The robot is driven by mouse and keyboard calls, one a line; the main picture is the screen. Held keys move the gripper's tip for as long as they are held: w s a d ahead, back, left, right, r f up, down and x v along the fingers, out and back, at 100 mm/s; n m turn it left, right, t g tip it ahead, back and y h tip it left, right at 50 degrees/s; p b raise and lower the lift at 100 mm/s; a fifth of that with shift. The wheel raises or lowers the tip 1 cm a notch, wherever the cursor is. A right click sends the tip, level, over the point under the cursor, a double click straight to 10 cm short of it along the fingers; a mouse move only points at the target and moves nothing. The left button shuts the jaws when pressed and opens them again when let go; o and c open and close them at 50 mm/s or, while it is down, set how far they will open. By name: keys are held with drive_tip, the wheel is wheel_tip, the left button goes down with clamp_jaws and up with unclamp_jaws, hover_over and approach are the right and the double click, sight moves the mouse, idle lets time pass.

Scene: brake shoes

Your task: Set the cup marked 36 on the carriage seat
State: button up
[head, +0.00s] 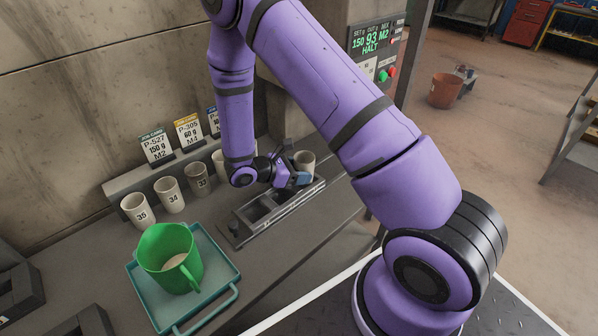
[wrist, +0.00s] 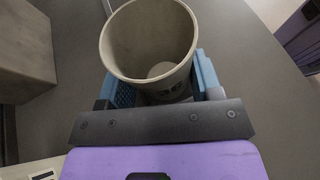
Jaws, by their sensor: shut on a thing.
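My gripper (head: 292,180) is shut on a pale grey cup (head: 305,158) near the right end of the dark metal carriage (head: 240,228). In the wrist view the cup (wrist: 148,75) stands between the blue finger pads (wrist: 163,88), its mouth open toward the camera and its inside empty. A dark marking on its side is partly hidden, and I cannot read its number. The carriage has open frames along a rail. My gripper and arm hide part of its far end, so I cannot tell whether the cup touches a seat.
Cups marked 35 (head: 135,210), 34 (head: 169,195) and 33 (head: 197,179) stand along the wall, with another cup (head: 218,162) partly behind my arm. A green jug (head: 165,245) stands on a teal tray (head: 227,262). A panel (head: 372,40) reads HALT. Job cards (head: 156,147) stand behind.

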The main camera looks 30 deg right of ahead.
drive_tip(key=shift+f, duration=0.2)
drive_tip(key=o, duration=1)
drive_tip(key=shift+a+r, duration=0.2)
drive_tip(key=shift+a, duration=0.05)
drive_tip(key=v, duration=1.1)
drive_tip(key=shift+w+a+r, duration=0.1)
drive_tip(key=s+d+r+m+y, duration=0.2)
drive_tip(key=s+r+m+y, duration=0.15)
drive_tip(key=r, duration=0.75)
drive_tip(key=s+d+r+m+y, duration=0.3)
drive_tip(key=s+r+m, duration=0.15)
drive_tip(key=r, duration=0.55)
drive_tip(key=s+r+m+t+y, duration=0.7)
drive_tip(key=s+r, duration=0.7)
drive_tip(key=s, duration=0.3)
drive_tip(key=shift+d+m, duration=0.35)
drive_tip(key=shift+m, duration=0.35)
